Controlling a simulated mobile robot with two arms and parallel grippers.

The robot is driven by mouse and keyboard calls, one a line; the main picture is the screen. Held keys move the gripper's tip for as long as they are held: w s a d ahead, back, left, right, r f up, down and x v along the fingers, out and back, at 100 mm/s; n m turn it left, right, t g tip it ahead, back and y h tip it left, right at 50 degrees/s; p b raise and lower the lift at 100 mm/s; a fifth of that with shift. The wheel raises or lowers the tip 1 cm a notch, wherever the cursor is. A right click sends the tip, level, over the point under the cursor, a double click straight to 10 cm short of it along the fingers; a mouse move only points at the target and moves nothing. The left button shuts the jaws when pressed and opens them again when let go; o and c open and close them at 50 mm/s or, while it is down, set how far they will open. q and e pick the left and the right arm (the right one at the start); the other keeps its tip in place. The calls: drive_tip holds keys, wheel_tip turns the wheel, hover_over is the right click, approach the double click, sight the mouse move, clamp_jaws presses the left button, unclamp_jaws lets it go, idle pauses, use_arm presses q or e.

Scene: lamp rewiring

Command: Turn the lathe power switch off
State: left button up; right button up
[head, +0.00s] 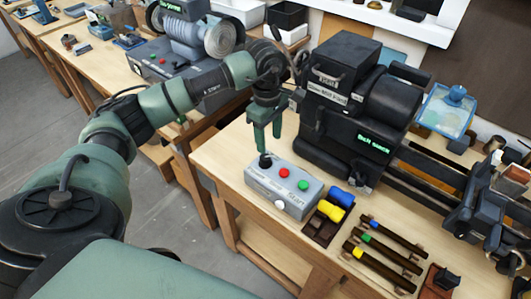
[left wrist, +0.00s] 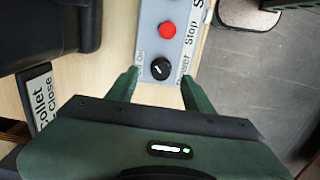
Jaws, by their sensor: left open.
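The lathe's power switch is a black rotary knob (left wrist: 160,69) with a white pointer mark, next to the "Power" label on a grey control box (head: 255,180). In the head view the knob (head: 265,161) is at the box's left end. My left gripper (head: 266,146) points down over that end. In the left wrist view its two green fingers (left wrist: 161,88) are apart, one on each side of the knob, with nothing held. I cannot tell whether they touch the knob. My right gripper is not in view.
The box also has a red button (head: 284,173), a green button (head: 303,185) and a white knob (head: 280,205). The black lathe (head: 345,150) stands close behind. Yellow- and blue-handled tools (head: 335,204) and several dark bars (head: 385,245) lie to the right.

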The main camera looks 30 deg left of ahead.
sight(266, 157)
use_arm(q)
drive_tip(key=shift+s+a, duration=0.1)
drive_tip(key=shift+a, duration=0.5)
drive_tip(key=shift+f+p, duration=0.3)
drive_tip(key=shift+f, duration=0.05)
wheel_tip(266, 157, down, 6)
drive_tip(key=shift+d+p, duration=0.1)
drive_tip(key=shift+p, duration=1)
drive_tip(key=shift+f, duration=0.4)
clamp_jaws()
